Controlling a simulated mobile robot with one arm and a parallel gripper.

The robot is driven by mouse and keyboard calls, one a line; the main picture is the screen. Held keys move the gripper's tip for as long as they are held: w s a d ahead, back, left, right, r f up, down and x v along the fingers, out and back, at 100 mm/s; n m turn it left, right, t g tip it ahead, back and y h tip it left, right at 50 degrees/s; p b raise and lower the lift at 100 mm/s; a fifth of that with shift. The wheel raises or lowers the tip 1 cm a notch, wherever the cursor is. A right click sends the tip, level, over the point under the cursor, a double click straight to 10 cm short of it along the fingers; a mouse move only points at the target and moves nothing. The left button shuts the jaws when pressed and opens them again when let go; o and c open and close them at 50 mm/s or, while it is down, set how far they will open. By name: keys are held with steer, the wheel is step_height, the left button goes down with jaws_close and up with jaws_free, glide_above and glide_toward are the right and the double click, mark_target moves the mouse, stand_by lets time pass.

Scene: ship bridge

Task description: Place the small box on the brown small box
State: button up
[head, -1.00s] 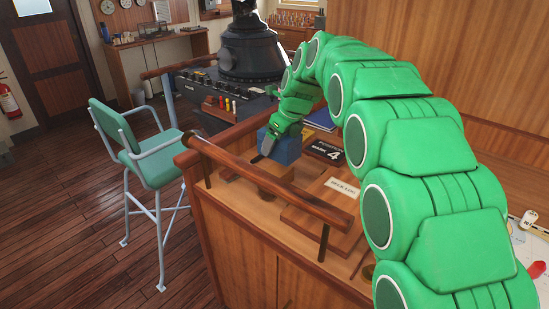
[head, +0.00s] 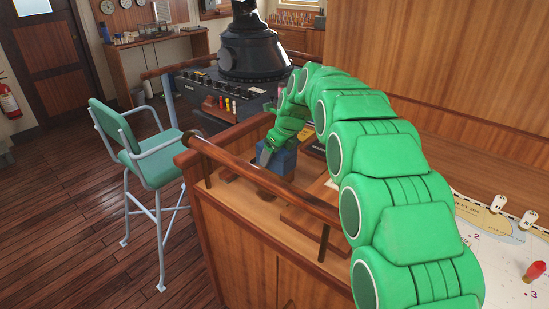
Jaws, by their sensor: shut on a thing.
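The small box (head: 284,162) is blue and sits at my gripper (head: 266,153), low over the wooden counter behind the handrail. My gripper is shut on it; its fingers are small and partly hidden by the box and my arm. A brown shape that looks like the brown small box (head: 262,178) is just below and left of the blue box, mostly covered by the box and the rail. I cannot tell whether the two boxes touch.
A wooden handrail (head: 262,178) runs along the counter's front edge. A chart (head: 495,262) with small pieces is at right. A green chair (head: 139,155) stands at left on open floor.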

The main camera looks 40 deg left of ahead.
steer(key=shift+f, duration=0.8)
steer(key=shift+f, duration=0.2)
steer(key=o, duration=1.2)
steer(key=shift+r, duration=0.15)
steer(key=v, duration=1.2)
steer(key=shift+d, duration=0.15)
